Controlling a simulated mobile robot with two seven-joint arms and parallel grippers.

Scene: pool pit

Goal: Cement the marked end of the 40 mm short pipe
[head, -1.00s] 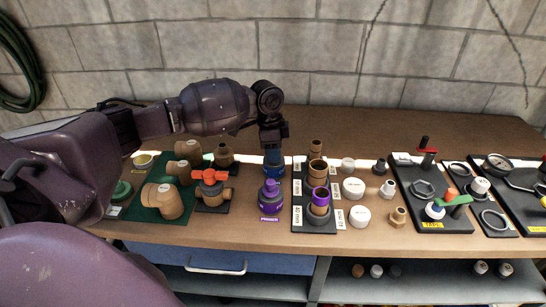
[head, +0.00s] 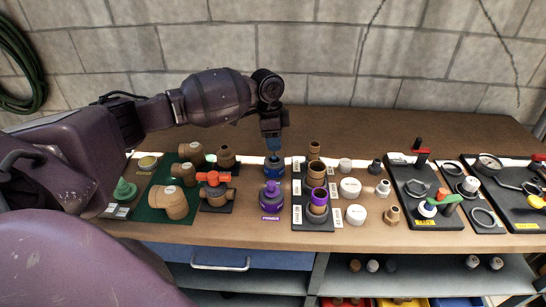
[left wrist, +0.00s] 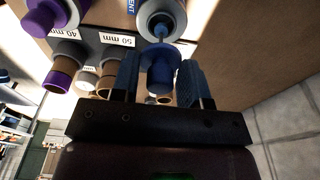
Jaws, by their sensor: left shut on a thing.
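My left gripper (head: 273,134) is shut on the blue cap with its dauber stem (left wrist: 160,68), just above the blue cement can (head: 273,167). In the left wrist view the stem points at the can's open mouth (left wrist: 162,24); I cannot tell whether its tip is still inside. The 40 mm short pipe (head: 318,207) stands upright in the rack, right of the can, with a purple-marked upper end. It also shows at the left of the left wrist view (left wrist: 51,80). My right gripper is not in view.
The purple primer can (head: 270,196) stands in front of the cement can. The dark rack (head: 317,224) carries brown pipes and size labels. A red-handled valve (head: 213,193) and brown fittings stand left. White caps (head: 350,187) and tool trays stand right.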

